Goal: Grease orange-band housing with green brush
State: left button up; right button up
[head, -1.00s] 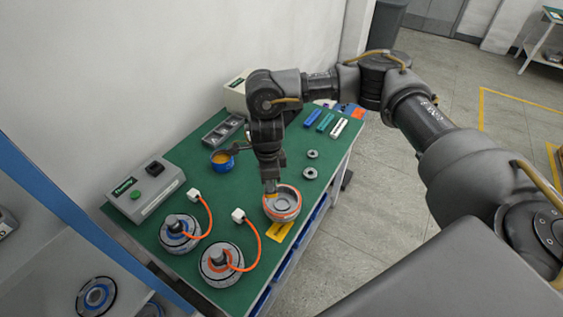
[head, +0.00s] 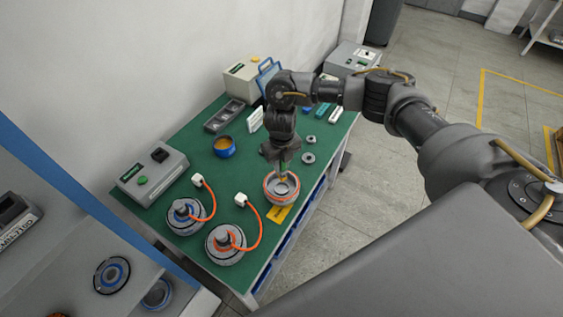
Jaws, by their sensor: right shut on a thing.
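The orange-band housing (head: 270,197) is a round, open grey ring part with an orange band, near the right edge of the green bench. My right gripper (head: 281,160) points down over it and is shut on the green brush (head: 282,168), of which only a little green shows between the fingers. The brush's lower end is over the housing's inside, near its back; I cannot tell whether it touches. A blue pot (head: 225,152) with tan-orange contents, probably grease, stands to the left, behind the housing. My left gripper is out of view.
Two motor units, one blue-marked (head: 186,216) and one orange-marked (head: 225,244), with orange cables stand at the front left. A control box (head: 150,178) stands at the left edge. Two small rings (head: 308,158) lie behind the housing. A yellow label (head: 279,214) lies in front of it.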

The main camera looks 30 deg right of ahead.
aim_at(282, 176)
jog(key=shift+f+b, duration=2.65)
jog(key=shift+f, duration=0.45)
jog(key=shift+f+b, duration=0.45)
jog(key=shift+f, duration=0.15)
jog(key=shift+f+n+b, duration=0.1)
jog(key=shift+n+b, duration=0.45)
jog(key=shift+n, duration=0.15)
jog(key=shift+n+b, duration=0.45)
jog(key=shift+n, duration=0.95)
